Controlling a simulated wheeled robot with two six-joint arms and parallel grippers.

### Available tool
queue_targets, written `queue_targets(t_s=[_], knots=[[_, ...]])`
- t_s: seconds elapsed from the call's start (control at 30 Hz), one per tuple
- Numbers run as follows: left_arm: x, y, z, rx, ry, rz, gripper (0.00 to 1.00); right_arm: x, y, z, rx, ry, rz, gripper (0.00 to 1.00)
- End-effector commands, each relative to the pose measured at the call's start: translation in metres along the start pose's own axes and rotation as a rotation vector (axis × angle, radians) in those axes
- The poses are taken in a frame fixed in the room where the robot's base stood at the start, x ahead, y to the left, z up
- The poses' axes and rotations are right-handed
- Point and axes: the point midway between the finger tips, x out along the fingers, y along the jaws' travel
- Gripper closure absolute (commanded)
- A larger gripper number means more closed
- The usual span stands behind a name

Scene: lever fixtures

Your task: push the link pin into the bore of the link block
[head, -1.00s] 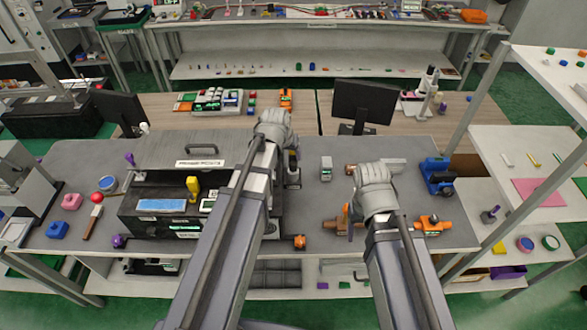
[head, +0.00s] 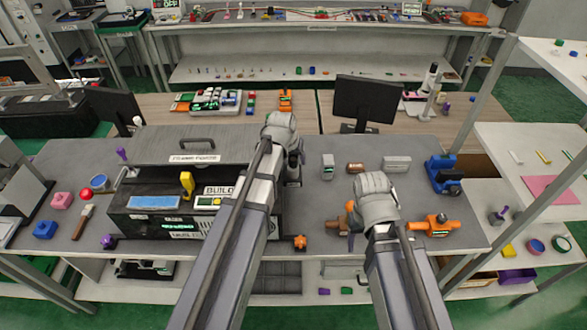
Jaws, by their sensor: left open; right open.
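I cannot tell for sure which parts are the link pin and the link block. A copper-brown rounded piece (head: 355,168) and a grey block (head: 397,163) lie apart at the back right of the grey bench. An orange fixture (head: 436,224) stands at the front right, and a brown part (head: 338,222) shows left of my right gripper. My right gripper (head: 354,238) is open and low, beside that brown part; its wrist hides the space between the brown part and the orange fixture. My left gripper (head: 293,168) is open, beside the right end of the dark machine.
The dark machine (head: 165,222) with a raised grey lid fills the bench's left middle. A blue fixture (head: 444,174) stands at the back right. A small orange part (head: 300,242) is near the front edge. A small grey device (head: 327,166) stands behind; bench around it is clear.

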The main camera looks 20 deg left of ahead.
Motion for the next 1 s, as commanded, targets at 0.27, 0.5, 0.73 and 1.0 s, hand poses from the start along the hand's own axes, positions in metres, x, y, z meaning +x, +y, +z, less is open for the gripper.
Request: queue_targets(t_s=[0.27,0.5,0.73,1.0], knots=[[-0.0014,0.0001,-0.0003,0.000,0.000,0.000,0.45,-0.0013,0.0001,0.0001,0.000,0.000,0.000,0.33],[-0.0014,0.0000,-0.0001,0.000,0.000,0.000,0.72,-0.0013,0.0001,0.0001,0.000,0.000,0.000,0.33],[-0.0013,0.0000,-0.0002,0.000,0.000,0.000,0.98,-0.0013,0.0001,0.0001,0.000,0.000,0.000,0.33],[-0.0013,0.0000,-0.0003,0.000,0.000,0.000,1.00,-0.0013,0.0001,0.0001,0.000,0.000,0.000,0.33]])
